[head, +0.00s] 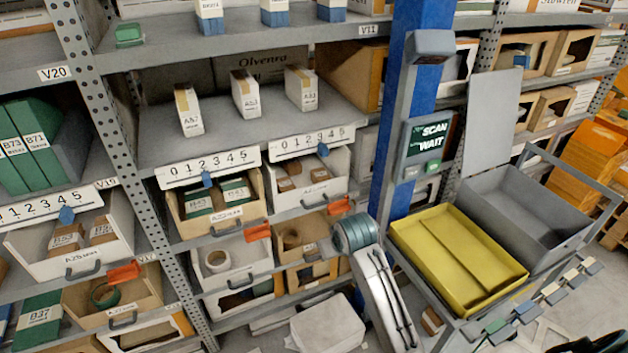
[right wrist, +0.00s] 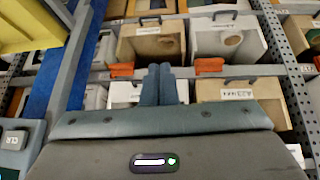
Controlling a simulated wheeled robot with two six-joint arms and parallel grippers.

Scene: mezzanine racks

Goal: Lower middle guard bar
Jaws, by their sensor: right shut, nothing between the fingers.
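A grey bar (head: 297,219) runs across the middle rack bay below the upper row of bins. Orange tabs (head: 257,232) (head: 339,206) sit along it. The same kind of bar (right wrist: 185,72) with an orange tab (right wrist: 209,66) crosses the right wrist view. No part is marked as a guard bar. My right gripper (right wrist: 159,84) is shut and empty, its fingertips overlapping the bar between two orange tabs; whether they touch it I cannot tell. In the head view my right arm reaches to the right end of this bay; its fingertips are not clear there. My left gripper is not in view.
A blue post (head: 408,110) with a scan screen (head: 431,138) stands right of the bay. A yellow tray (head: 458,258) and a grey bin (head: 525,215) lie to its right. Numbered strips (head: 208,168) with blue markers hang above the bins. A perforated upright (head: 110,150) bounds the left.

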